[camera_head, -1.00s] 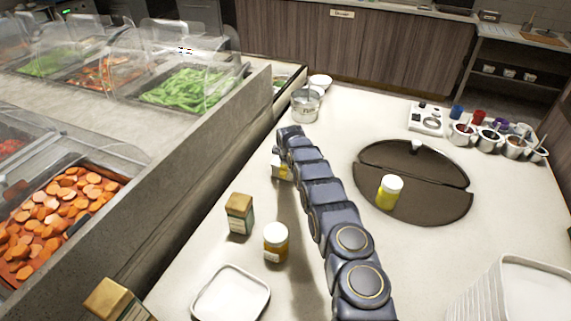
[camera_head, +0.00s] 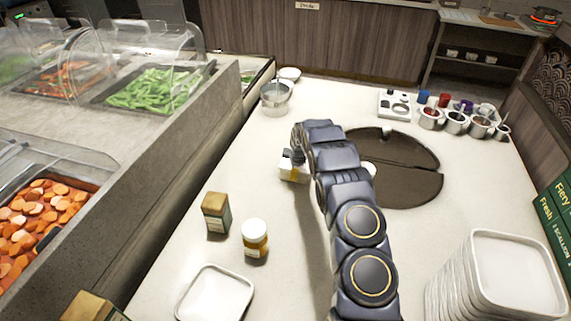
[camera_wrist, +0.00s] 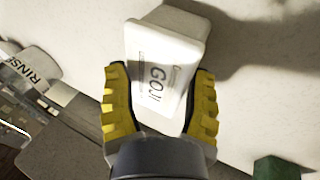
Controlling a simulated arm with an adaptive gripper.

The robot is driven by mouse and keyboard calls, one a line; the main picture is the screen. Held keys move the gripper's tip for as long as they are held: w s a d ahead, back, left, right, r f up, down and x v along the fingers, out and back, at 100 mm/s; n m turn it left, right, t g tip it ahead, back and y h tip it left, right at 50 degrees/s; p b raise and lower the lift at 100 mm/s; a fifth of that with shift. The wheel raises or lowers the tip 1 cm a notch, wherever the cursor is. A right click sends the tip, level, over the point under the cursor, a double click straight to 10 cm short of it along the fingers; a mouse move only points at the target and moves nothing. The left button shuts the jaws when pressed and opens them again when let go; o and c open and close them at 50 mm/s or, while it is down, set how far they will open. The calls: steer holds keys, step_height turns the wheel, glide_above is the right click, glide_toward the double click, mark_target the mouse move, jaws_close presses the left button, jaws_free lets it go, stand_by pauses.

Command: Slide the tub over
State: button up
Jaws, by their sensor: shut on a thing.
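In the head view the tub (camera_head: 293,172) shows as a small white block at the end of my arm, at the middle of the counter. My gripper (camera_head: 297,160) is mostly hidden there by my wrist. I cannot tell whether the tub touches the counter.
A metal pot (camera_head: 276,98), a carton (camera_head: 216,213), an orange jar (camera_head: 255,238) and a white tray (camera_head: 215,295) stand left of my arm. Round dark wells cover (camera_head: 405,187) lies right. Stacked trays (camera_head: 500,280) stand front right. A metal container marked "RINSE" (camera_wrist: 32,68) is near.

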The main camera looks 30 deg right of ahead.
steer(key=shift+s+d+f, duration=0.2)
steer(key=shift+s+d, duration=1.15)
steer(key=shift+s, duration=0.2)
steer(key=shift+s+d+f, duration=0.2)
steer(key=shift+s+d, duration=1.15)
steer(key=shift+s, duration=0.15)
steer(key=o, duration=1.1)
steer(key=shift+c, duration=0.2)
steer(key=shift+w+r, duration=0.2)
steer(key=shift+s+r, duration=0.1)
steer(key=shift+r, duration=0.35)
steer(key=v, duration=1.1)
